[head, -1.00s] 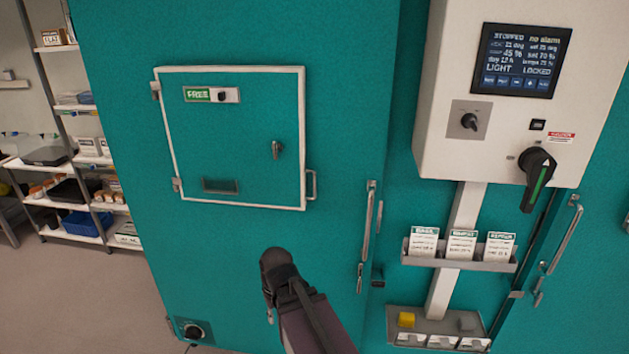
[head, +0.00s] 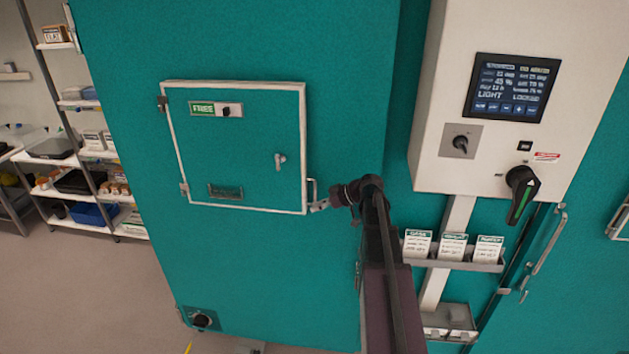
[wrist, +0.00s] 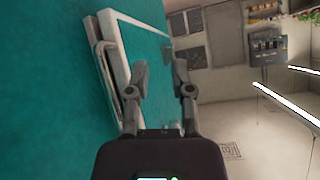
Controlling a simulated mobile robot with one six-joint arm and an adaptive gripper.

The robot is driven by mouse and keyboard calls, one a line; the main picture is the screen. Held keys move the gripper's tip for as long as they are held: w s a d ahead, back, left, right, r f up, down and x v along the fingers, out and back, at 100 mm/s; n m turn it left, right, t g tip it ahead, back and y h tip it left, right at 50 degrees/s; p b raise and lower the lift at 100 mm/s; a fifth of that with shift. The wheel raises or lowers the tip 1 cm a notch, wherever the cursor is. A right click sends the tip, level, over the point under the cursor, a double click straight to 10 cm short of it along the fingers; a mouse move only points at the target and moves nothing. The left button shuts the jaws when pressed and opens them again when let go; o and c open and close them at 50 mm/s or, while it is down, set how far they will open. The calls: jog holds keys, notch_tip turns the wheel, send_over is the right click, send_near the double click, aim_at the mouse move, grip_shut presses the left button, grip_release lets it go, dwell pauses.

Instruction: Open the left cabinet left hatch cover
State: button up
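The hatch cover (head: 240,170) is a teal panel with a white frame on the left cabinet's front (head: 130,120), and it looks closed. It has a green FREE label (head: 203,109), a small latch (head: 280,162) and a metal bar handle (head: 314,189) at its lower right edge. My gripper (head: 322,206) is just right of the handle's lower end. In the wrist view my gripper (wrist: 160,68) is open, with nothing seen between its fingers. The handle (wrist: 105,75) lies left of the left finger there, beside the white frame (wrist: 118,50). Whether they touch is unclear.
A white control box (head: 510,90) with a screen and black rotary switch stands out at the right. Below it is a card rack (head: 450,264). Shelves (head: 80,180) with boxes stand at the far left. The floor at lower left is clear.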

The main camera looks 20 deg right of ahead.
aim_at(315, 188)
jog(key=w+d+r+n+t+p, duration=0.1)
jog(key=d+r+t, duration=0.1)
jog(key=d+r, duration=0.3)
jog(key=shift+w+d+y, duration=0.35)
jog(key=shift+d+y, duration=0.05)
jog(key=shift+d, duration=0.55)
jog(key=shift+a+f, duration=0.1)
jog(key=b+x, duration=0.2)
jog(key=x, duration=0.3)
jog(key=shift+w+a+f, duration=0.15)
jog(key=shift+w+a, duration=0.05)
jog(key=shift+w, duration=0.15)
jog(key=shift+b+x, duration=0.3)
jog(key=shift+x, duration=0.45)
